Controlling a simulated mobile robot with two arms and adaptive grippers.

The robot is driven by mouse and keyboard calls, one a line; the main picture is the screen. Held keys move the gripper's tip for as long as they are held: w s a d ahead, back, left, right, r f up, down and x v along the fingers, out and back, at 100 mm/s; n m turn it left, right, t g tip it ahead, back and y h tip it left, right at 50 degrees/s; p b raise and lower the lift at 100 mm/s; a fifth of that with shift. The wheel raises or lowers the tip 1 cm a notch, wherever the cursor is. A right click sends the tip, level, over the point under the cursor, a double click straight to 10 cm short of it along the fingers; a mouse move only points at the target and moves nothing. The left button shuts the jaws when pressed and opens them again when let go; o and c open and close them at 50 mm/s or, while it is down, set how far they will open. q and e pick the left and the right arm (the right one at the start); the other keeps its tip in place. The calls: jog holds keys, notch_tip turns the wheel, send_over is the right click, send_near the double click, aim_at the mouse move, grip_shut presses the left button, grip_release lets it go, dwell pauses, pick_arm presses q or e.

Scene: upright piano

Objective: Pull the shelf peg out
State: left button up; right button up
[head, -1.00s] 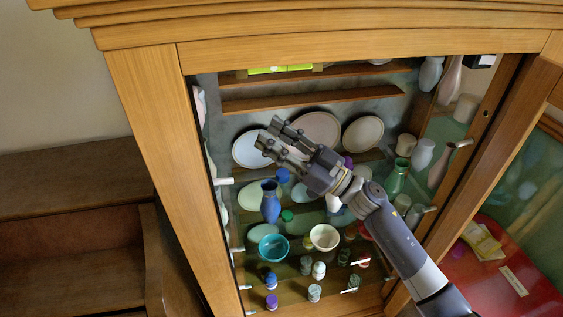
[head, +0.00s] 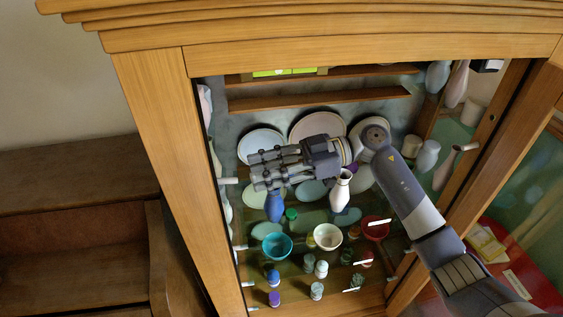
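Small white shelf pegs stick out from the cabinet's side walls. One peg (head: 229,181) is on the left wall, left of my gripper. Others are lower on the left wall, such as a lower peg (head: 241,248), and one peg (head: 468,147) is on the right side. My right gripper (head: 256,171) is inside the cabinet, its fingers pointing left towards the upper left peg. Its fingers are apart with nothing between them, and a short gap separates them from that peg. My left gripper is not in view.
The cabinet (head: 156,160) holds a blue vase (head: 275,207), a white vase (head: 341,190), a teal bowl (head: 277,246), a cream bowl (head: 328,237) and small jars on glass shelves. Plates stand behind my gripper. A wooden bench (head: 75,235) is outside on the left.

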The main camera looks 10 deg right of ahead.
aim_at(223, 181)
jog(key=a, duration=0.4)
jog(key=a+f+p, duration=0.1)
jog(key=a, duration=0.1)
jog(key=shift+a, duration=0.25)
grip_shut()
